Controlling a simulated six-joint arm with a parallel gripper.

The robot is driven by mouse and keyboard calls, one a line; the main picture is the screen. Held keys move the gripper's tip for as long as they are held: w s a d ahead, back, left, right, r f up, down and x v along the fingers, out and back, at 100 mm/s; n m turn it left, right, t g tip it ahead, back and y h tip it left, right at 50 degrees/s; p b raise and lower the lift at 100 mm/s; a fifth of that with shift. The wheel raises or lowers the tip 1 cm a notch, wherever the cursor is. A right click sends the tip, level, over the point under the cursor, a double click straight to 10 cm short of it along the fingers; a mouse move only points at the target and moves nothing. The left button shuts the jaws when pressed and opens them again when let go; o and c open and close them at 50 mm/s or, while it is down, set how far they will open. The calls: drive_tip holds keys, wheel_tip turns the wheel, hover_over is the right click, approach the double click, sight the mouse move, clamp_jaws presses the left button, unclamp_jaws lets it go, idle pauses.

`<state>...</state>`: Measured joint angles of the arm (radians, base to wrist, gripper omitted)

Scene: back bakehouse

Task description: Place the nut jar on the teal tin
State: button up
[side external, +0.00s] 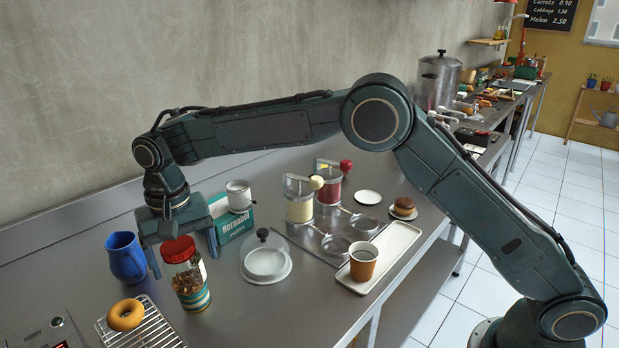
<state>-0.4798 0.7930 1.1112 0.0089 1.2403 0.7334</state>
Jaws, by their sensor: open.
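The nut jar (187,275) is clear glass with a red lid and brown nuts inside. It appears to stand on the teal tin (197,300), a low round tin with teal and cream bands, of which only the lower side shows. The jar looks upright. My gripper (184,265) is open above and around the jar's upper part, pointing down, with one finger on each side. Gaps show between the fingers and the jar. The jar hides the top of the tin.
A blue jug (126,257) stands close left of my gripper. A wire rack (150,330) with a doughnut (125,314) is in front. A green box (234,224) with a small canister (238,196) stands behind right. A white lidded dish (265,262) is to the right.

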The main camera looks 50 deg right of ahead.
wheel_tip(320, 180, up, 10)
drive_tip(key=shift+f, duration=0.1)
idle(0.4)
idle(0.5)
drive_tip(key=shift+s+d+r, duration=0.1)
drive_tip(key=shift+d+r, duration=0.3)
drive_tip(key=shift+r, duration=0.05)
drive_tip(key=s+d+r+n+t, duration=0.1)
drive_tip(key=s+d+r, duration=0.4)
drive_tip(key=s+d, duration=0.3)
drive_tip(key=s+d+r+t, duration=0.2)
drive_tip(key=s+d+r, duration=0.35)
drive_tip(key=d, duration=0.45)
drive_tip(key=s+d+f+t, duration=0.1)
drive_tip(key=s+d+f, duration=0.1)
drive_tip(key=s, duration=0.5)
drive_tip(key=s+d+f+n, duration=0.1)
drive_tip(key=s+d+f, duration=0.2)
drive_tip(key=s, duration=0.3)
drive_tip(key=s+d+f+n+t, duration=0.1)
drive_tip(key=s+d+f, duration=0.2)
drive_tip(key=s, duration=0.4)
drive_tip(key=shift+s+f+t, duration=0.3)
drive_tip(key=shift+f, duration=0.15)
drive_tip(key=shift+d, duration=0.1)
